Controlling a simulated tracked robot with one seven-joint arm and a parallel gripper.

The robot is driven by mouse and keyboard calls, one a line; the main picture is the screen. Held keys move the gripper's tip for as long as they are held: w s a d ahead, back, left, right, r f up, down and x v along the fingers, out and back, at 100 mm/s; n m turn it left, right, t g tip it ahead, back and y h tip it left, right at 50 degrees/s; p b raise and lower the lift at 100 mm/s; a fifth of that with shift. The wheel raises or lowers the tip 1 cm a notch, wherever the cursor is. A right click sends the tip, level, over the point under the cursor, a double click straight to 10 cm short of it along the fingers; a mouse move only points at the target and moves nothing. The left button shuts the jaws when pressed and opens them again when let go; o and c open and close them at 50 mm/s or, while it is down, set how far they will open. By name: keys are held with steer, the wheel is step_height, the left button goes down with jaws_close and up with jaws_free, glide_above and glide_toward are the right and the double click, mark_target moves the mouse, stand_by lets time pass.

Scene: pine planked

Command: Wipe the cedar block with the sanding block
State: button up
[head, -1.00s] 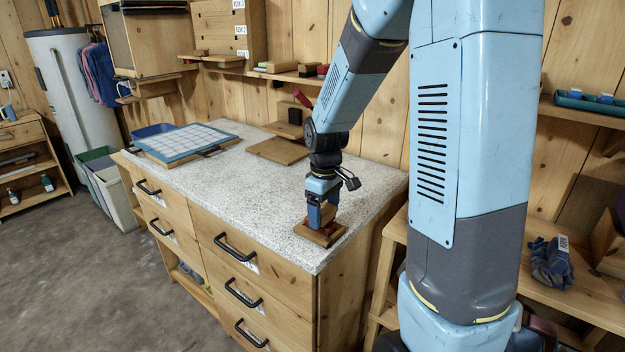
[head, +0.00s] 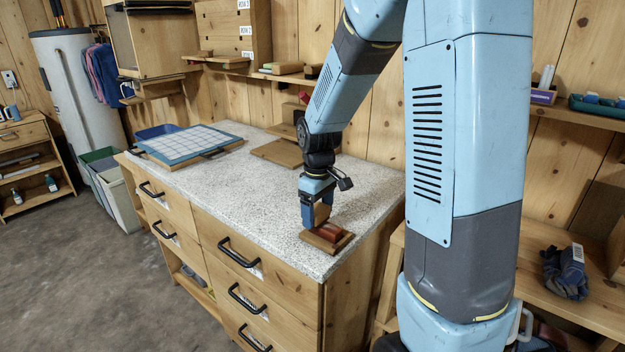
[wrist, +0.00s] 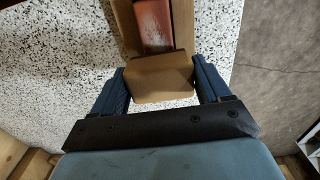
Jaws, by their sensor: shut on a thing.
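The cedar block (head: 328,232) is reddish and lies on a small wooden board (head: 344,243) near the front right corner of the speckled counter. The cedar block also shows at the top of the wrist view (wrist: 154,22), with paler worn patches. My gripper (head: 315,216) is shut on the tan sanding block (head: 323,212), one blue finger on each side of it. In the wrist view, the sanding block (wrist: 160,78) overlaps the near end of the cedar block. Whether they touch is hidden.
A blue-edged gridded panel (head: 187,142) lies at the counter's far left. A flat brown board (head: 277,152) lies at the back. The counter's middle (head: 240,185) is clear. The counter's right edge is close to the cedar block.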

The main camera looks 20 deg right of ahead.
mark_target(315, 207)
steer(key=shift+w+a+r, duration=0.15)
steer(key=shift+w+a, duration=0.1)
steer(key=shift+w, duration=0.1)
steer(key=shift+s+r, duration=0.2)
steer(key=shift+r, duration=1.05)
steer(key=shift+w+r, duration=0.15)
steer(key=shift+r, duration=2.55)
